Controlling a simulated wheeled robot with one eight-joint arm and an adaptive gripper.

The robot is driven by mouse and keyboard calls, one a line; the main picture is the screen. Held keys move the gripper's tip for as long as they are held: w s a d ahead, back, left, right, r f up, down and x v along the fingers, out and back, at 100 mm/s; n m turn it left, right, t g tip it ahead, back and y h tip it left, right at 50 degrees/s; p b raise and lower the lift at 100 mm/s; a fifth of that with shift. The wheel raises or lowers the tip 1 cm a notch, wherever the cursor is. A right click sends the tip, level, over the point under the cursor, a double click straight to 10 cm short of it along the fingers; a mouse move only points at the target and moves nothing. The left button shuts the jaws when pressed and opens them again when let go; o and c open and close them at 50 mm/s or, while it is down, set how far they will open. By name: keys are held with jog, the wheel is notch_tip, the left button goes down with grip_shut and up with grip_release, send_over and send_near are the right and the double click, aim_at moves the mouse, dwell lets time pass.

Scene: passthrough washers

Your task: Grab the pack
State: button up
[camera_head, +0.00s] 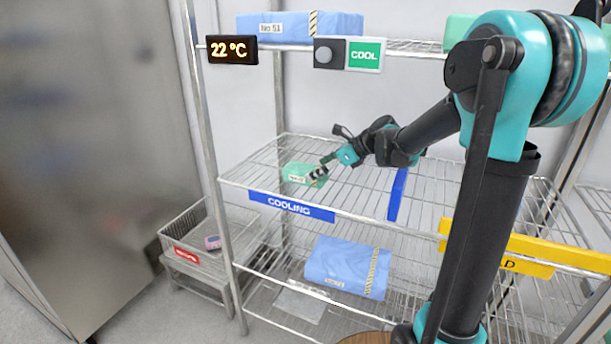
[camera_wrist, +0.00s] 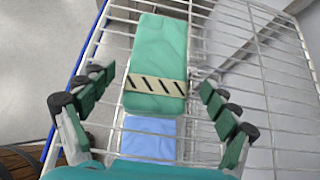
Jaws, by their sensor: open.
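A green wrapped pack (camera_head: 301,174) lies on the middle wire shelf, behind the blue COOLING label. In the wrist view the green pack (camera_wrist: 158,62) has a striped tape band across its near end. My gripper (camera_head: 323,170) is at the pack's right end in the head view. In the wrist view my gripper (camera_wrist: 157,92) is open, with one finger on each side of the pack's near end. Gaps show between the fingers and the pack. In the head view the fingertips partly cover the pack's right end.
The wire shelf (camera_head: 252,173) has a blue divider (camera_head: 397,195) to the right of my gripper. A blue pack (camera_head: 348,266) lies on the shelf below, and another blue pack (camera_head: 300,26) lies above. A basket (camera_head: 190,240) stands at lower left. A yellow label bar (camera_head: 520,245) is at right.

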aim_at(313, 169)
jog(key=x, duration=0.4)
jog(key=shift+s+a+r, duration=0.1)
jog(key=shift+a+r, duration=0.1)
jog(key=shift+a, duration=0.05)
jog(key=shift+a+f, duration=0.35)
jog(key=shift+c, duration=0.2)
jog(key=c, duration=1.4)
